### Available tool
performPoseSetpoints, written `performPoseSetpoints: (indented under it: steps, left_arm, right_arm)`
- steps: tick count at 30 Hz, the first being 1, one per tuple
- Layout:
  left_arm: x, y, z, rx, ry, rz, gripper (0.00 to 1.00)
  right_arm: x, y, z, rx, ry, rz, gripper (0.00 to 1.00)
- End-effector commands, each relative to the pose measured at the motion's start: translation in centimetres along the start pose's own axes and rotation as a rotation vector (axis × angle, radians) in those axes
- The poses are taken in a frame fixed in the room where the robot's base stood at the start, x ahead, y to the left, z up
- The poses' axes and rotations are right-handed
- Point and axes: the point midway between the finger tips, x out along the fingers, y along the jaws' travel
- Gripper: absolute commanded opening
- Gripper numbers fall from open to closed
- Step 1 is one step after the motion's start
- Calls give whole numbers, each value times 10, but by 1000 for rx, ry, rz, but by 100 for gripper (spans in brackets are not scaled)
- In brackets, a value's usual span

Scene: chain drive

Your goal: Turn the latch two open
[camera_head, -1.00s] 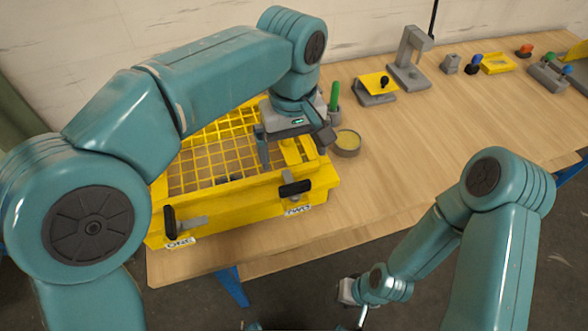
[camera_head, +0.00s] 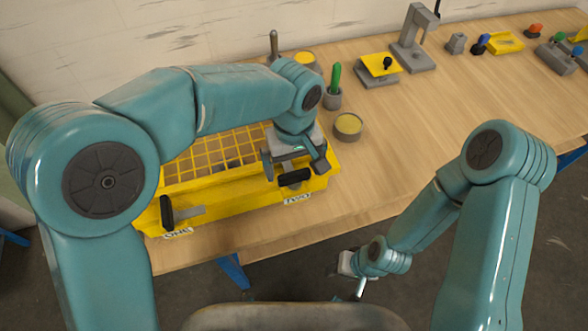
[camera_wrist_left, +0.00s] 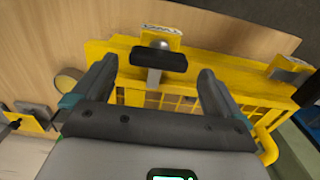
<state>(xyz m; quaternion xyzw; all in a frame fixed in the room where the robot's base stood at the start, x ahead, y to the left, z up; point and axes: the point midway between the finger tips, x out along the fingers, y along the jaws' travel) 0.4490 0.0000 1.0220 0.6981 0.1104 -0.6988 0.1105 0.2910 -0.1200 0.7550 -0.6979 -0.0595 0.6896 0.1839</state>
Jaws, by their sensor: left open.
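Latch two has a black handle (camera_head: 294,177) on the front of the yellow guard (camera_head: 236,199), above the label TWO (camera_head: 297,198). In the left wrist view the black handle (camera_wrist_left: 158,59) lies crosswise on a grey arm, between and just beyond the fingertips. My left gripper (camera_head: 296,172) is open and empty, with its fingers on either side of the handle. In the wrist view the left gripper (camera_wrist_left: 158,80) shows both fingers apart from the handle. Latch one (camera_head: 167,212) has its black handle upright at the left, above the label ONE. My right gripper (camera_head: 352,275) hangs low beyond the table edge.
A grey cup with yellow contents (camera_head: 348,126) stands right of the guard. A green-handled tool (camera_head: 336,77) stands in a holder behind it. A yellow-topped fixture (camera_head: 379,66) and a grey stand (camera_head: 414,40) are further back.

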Motion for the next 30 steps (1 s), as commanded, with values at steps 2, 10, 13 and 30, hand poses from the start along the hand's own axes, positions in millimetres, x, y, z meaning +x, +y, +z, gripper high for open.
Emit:
performPoseSetpoints:
  steps: [2,10,13,30]
  left_arm:
    - [15,0,0,1,-3,-2,100]
    - [39,1,-2,0,0,0,100]
    - [40,2,-3,0,0,1,100]
    - [40,1,-4,11,2,1,55]
  right_arm:
    - [-2,-1,0,0,0,0,43]
    - [-4,-1,0,0,0,0,43]
    - [-4,-1,0,0,0,0,43]
    - [-3,-1,0,0,0,0,43]
